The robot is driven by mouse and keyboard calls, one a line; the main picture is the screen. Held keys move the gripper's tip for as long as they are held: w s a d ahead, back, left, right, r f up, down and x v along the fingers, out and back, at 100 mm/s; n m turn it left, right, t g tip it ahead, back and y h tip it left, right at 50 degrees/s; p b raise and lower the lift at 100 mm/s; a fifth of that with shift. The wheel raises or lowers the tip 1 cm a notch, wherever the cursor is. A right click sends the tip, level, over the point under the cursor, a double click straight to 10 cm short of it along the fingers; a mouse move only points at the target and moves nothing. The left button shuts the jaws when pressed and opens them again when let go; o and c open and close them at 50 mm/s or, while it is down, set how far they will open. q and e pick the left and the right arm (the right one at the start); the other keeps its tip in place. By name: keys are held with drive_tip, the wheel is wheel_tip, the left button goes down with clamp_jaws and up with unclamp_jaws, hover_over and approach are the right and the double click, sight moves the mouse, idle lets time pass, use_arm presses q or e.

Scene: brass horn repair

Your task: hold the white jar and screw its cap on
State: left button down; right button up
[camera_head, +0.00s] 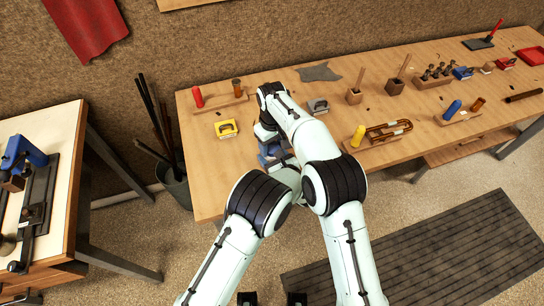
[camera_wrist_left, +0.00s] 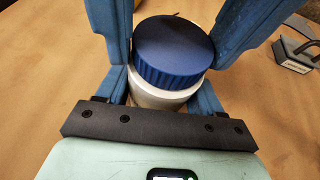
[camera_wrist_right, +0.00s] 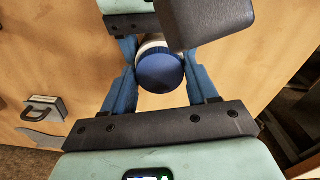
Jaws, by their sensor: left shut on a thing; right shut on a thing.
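The white jar (camera_wrist_left: 165,95) stands between the fingers of my left gripper (camera_wrist_left: 172,38), which is shut on it. The ribbed blue cap (camera_wrist_left: 172,50) sits on top of the jar, looking level; the thread is hidden. In the right wrist view the cap (camera_wrist_right: 160,72) lies between the blue fingers of my right gripper (camera_wrist_right: 162,68), which is shut on it. A strip of white jar shows behind the cap there. In the head view my right gripper (camera_head: 270,152) is over the near part of the bench; my arms hide the jar, cap and left gripper.
The wooden bench (camera_head: 210,165) holds a yellow block-like tool (camera_head: 226,129) to the left and a grey one (camera_head: 318,106) to the right. A yellow cylinder (camera_head: 358,136) and a bent brass tube (camera_head: 390,130) lie further right. A grey bin (camera_head: 178,185) stands left of the bench.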

drive_tip(key=shift+m, duration=0.4)
drive_tip(key=o, duration=1.2)
drive_tip(key=shift+o, duration=0.2)
wheel_tip(320, 180, up, 12)
use_arm(q)
drive_tip(key=shift+c, duration=0.4)
unclamp_jaws()
